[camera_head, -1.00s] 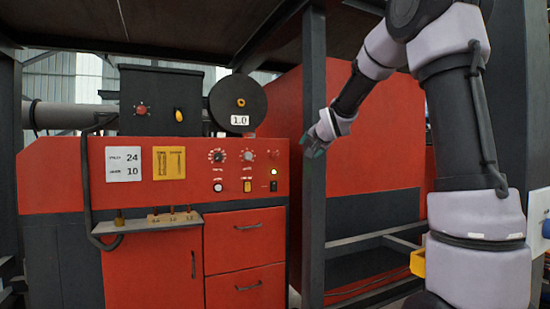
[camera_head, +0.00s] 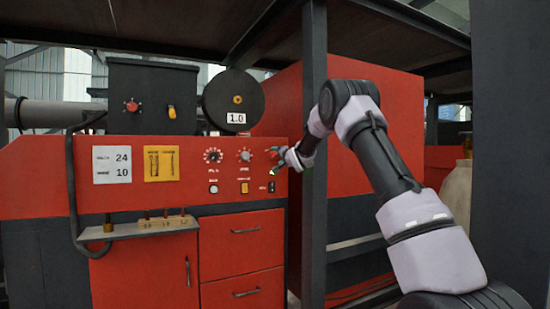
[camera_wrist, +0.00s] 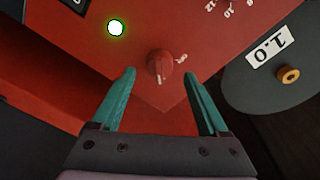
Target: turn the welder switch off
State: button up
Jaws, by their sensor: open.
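A red rotary knob (camera_wrist: 160,66), which looks like the welder switch, sits on the red welder panel (camera_head: 130,203) beside a lit green lamp (camera_wrist: 116,27). A pale pointer line and small pale marks show at the knob. My gripper (camera_head: 277,155) is at the panel's upper right; in the wrist view its teal fingers (camera_wrist: 157,77) are open, one on each side of the knob. I cannot tell whether they touch it. In the head view the gripper covers the knob's spot. A black switch (camera_head: 271,187) sits below the lamp (camera_head: 272,171).
Two dials (camera_head: 212,156) lie left of my gripper, with a white button and yellow switch below. A dark post (camera_head: 314,230) stands just right of the panel. A black reel (camera_head: 236,100) marked 1.0 is above. A shelf with small tips (camera_head: 140,228) juts out lower left.

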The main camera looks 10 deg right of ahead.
aim_at(275, 156)
jog(key=shift+x, duration=1.65)
grip_shut()
